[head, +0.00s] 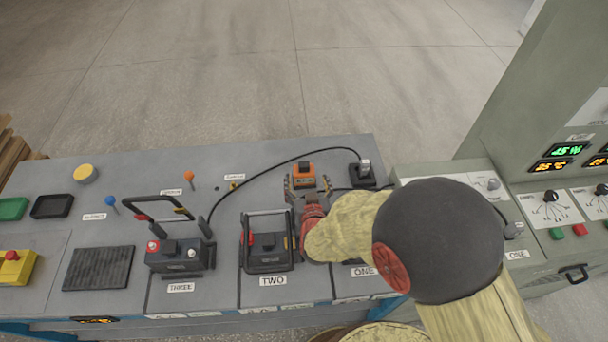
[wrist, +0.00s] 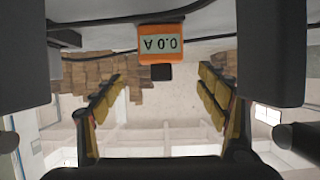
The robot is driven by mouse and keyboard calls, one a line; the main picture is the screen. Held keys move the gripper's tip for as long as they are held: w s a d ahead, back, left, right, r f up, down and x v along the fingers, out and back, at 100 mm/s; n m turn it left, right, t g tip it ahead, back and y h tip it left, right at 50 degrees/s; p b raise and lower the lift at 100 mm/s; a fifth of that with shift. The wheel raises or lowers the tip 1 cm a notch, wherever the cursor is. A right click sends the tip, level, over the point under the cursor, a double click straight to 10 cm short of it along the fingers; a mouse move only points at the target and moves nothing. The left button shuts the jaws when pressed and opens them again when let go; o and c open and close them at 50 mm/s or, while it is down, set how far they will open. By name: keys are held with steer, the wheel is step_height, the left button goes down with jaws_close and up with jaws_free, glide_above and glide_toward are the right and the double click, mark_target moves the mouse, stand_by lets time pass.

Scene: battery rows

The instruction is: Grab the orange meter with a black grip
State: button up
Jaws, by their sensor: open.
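The orange meter (head: 304,169) stands near the back of the grey bench in the head view, with a dark part on its front side. In the wrist view the orange meter (wrist: 160,44) shows a display reading 0.0 A, upside down, with a black grip (wrist: 161,72) sticking out toward me. My gripper (head: 306,188) is at the meter in the head view, with a finger on each side. In the wrist view my gripper (wrist: 163,95) is open and empty, and the black grip lies between and just beyond the fingers. I cannot tell if anything touches.
Battery units marked TWO (head: 268,241) and THREE (head: 180,248) with raised handles stand left of my arm. A black cable (head: 262,168) arches behind the meter to a black device (head: 363,174). A tall green-grey cabinet (head: 545,110) with displays is at the right.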

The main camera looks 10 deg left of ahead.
mark_target(304, 170)
steer(key=b+x, duration=0.2)
steer(key=x, duration=0.5)
steer(key=shift+w+a, duration=0.2)
steer(key=shift+w, duration=0.15)
steer(key=shift+r, duration=0.1)
steer(key=c, duration=0.3)
steer(key=c, duration=1.1)
steer(key=shift+c, duration=0.3)
steer(key=shift+r, duration=0.1)
steer(key=shift+c, duration=0.4)
